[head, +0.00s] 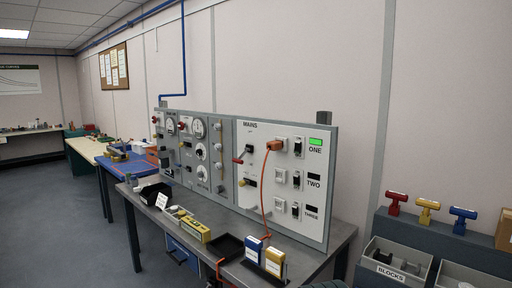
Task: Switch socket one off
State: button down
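A grey panel headed MAINS (250,125) stands on the back of the bench, with rows labelled ONE, TWO and THREE. In row ONE, an orange plug (273,146) sits at the socket and largely hides it. Its orange cable (263,190) hangs down to the bench. The black switch of socket one (297,147) is right of the plug; its rocker position is too small to tell. The indicator of socket one (316,141) is lit green. The indicators of socket two (314,177) and socket three (312,208) are dark. My gripper is not in view.
A black tray (229,246), yellow and blue boxes (264,257) and a yellow instrument (194,231) are on the bench in front of the panel. A unit with a BLOCKS bin (397,262) and coloured T-handles (428,209) is at right. Open floor (85,245) lies left.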

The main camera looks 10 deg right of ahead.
aim_at(298, 145)
jog(key=z, duration=0.05)
jog(key=i, duration=1.45)
jog(key=z, duration=0.25)
